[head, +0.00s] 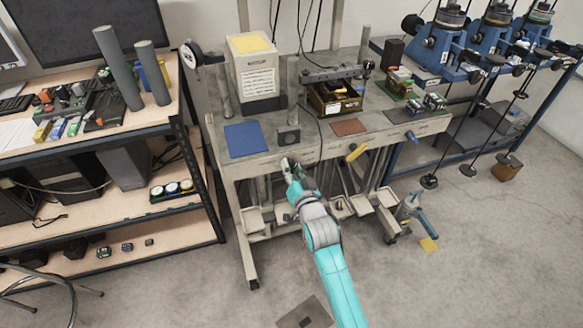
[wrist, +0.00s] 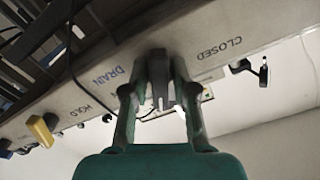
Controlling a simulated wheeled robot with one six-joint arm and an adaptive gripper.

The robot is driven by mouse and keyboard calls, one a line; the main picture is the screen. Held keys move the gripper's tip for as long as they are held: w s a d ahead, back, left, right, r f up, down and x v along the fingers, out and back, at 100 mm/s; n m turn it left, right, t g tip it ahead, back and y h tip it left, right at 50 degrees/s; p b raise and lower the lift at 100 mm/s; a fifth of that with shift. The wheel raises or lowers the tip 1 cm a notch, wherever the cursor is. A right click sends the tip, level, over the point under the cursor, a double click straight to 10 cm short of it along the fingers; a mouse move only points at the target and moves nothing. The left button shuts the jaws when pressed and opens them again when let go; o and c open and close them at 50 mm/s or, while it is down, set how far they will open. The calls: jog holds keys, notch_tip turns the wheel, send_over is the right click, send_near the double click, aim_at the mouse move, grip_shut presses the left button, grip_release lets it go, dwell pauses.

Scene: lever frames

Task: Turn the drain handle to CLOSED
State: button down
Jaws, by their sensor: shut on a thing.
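My gripper (head: 290,167) reaches the front edge of the workbench in the head view, below a small dark square block. In the wrist view my gripper (wrist: 160,92) is shut on a grey drain handle (wrist: 159,80), which sits between its fingers. The handle is mostly hidden by the fingers, so its exact angle is hard to tell. On the panel, the word DRAIN (wrist: 105,76) is to the left of the handle and the word CLOSED (wrist: 220,47) is to the right.
A yellow handle (head: 355,152) and a blue handle (head: 411,137) project from the same bench edge, to the right. The yellow handle also shows in the wrist view (wrist: 41,131), near the word HOLD. A dark knob (wrist: 263,72) is right of CLOSED. Open floor lies in front.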

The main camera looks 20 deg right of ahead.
jog(key=n, duration=1.4)
jog(key=shift+a, duration=0.1)
jog(key=shift+n, duration=0.3)
jog(key=c, duration=1.1)
grip_release()
jog(key=s, duration=1.2)
